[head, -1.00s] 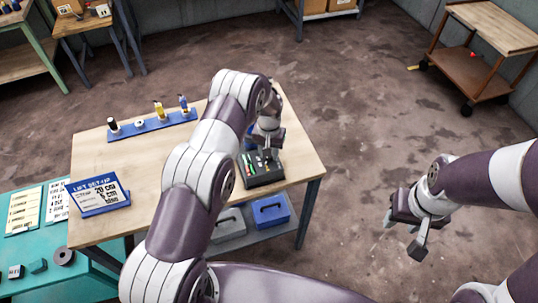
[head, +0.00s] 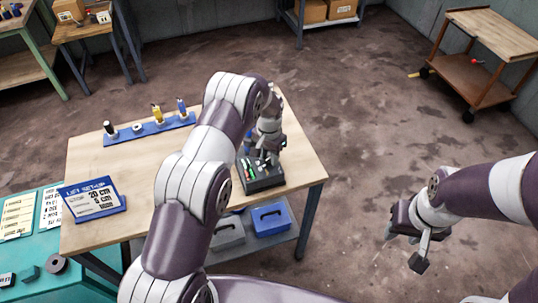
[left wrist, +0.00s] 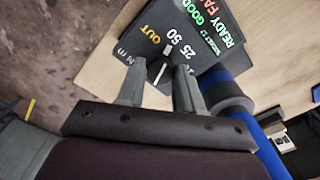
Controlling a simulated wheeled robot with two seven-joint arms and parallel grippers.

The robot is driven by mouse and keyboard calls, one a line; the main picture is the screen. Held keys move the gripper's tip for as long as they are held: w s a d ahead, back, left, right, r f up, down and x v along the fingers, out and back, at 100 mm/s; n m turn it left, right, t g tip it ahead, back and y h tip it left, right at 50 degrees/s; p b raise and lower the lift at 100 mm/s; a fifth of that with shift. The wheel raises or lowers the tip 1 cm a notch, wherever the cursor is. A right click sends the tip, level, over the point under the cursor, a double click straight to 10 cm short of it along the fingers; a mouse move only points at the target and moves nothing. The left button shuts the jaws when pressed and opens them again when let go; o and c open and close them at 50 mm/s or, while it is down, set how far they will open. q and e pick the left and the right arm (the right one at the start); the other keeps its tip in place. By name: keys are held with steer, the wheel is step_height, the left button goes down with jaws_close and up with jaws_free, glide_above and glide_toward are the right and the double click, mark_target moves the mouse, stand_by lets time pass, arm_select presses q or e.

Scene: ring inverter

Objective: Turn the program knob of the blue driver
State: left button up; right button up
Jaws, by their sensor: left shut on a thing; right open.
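A black box (head: 265,178) with a lettered panel lies near the table's right edge. In the left wrist view, its panel (left wrist: 205,32) carries "OUT", "25 50" and green and red words. A dark round knob (left wrist: 160,71) with a white pointer line sits on it. My left gripper (head: 265,158) is at this box, its fingers (left wrist: 160,92) shut on the knob and partly hiding it. My right gripper (head: 407,250) is open and empty, off the table's right side.
A yellow driver (head: 157,113) and a black one (head: 109,128) stand in the rack. A blue sign (head: 92,199) stands at the table's left. Grey and blue cases (head: 270,217) lie on the shelf below. A dark-collared blue cylinder (left wrist: 230,92) is beside the panel.

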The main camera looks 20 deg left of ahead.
mark_target(269, 158)
arm_select(q)
steer(key=shift+w+r, duration=0.1)
steer(key=shift+w, duration=0.05)
steer(key=o, duration=1)
steer(key=shift+o, duration=0.2)
step_height(269, 158, up, 13)
steer(key=b, duration=0.2)
steer(key=shift+f, duration=0.2)
